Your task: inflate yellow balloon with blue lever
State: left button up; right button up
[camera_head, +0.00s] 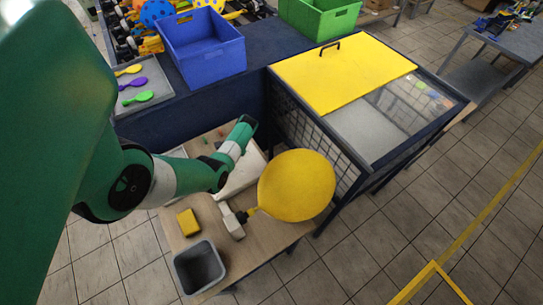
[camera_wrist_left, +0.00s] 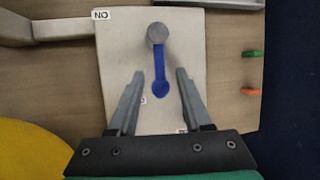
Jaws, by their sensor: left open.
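The yellow balloon (camera_head: 297,185) is large and round, with its neck at a dark nozzle on a pale fitting (camera_head: 231,221) on the wooden table. Its edge also shows at lower left in the left wrist view (camera_wrist_left: 28,150). The blue lever (camera_wrist_left: 160,66) has a grey round pivot and lies on a pale panel (camera_wrist_left: 190,25) with a label at its upper left corner. My left gripper (camera_wrist_left: 160,74) is open, with its fingers on either side of the lever's blue end and apart from it. In the head view my arm hides the gripper and lever. My right gripper is out of view.
A yellow block (camera_head: 188,222) and an open grey bin (camera_head: 199,267) stand on the table's left. A mesh-sided cage (camera_head: 350,70) with a yellow lid borders the table at right. A blue crate (camera_head: 203,50) and a tray of flat balloons (camera_head: 138,88) are behind.

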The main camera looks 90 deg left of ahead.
pick_arm(q)
jog(key=v, duration=0.8)
jog(key=shift+w+r+p, duration=0.15)
jog(key=shift+r+p, duration=0.2)
jog(key=shift+p, duration=0.1)
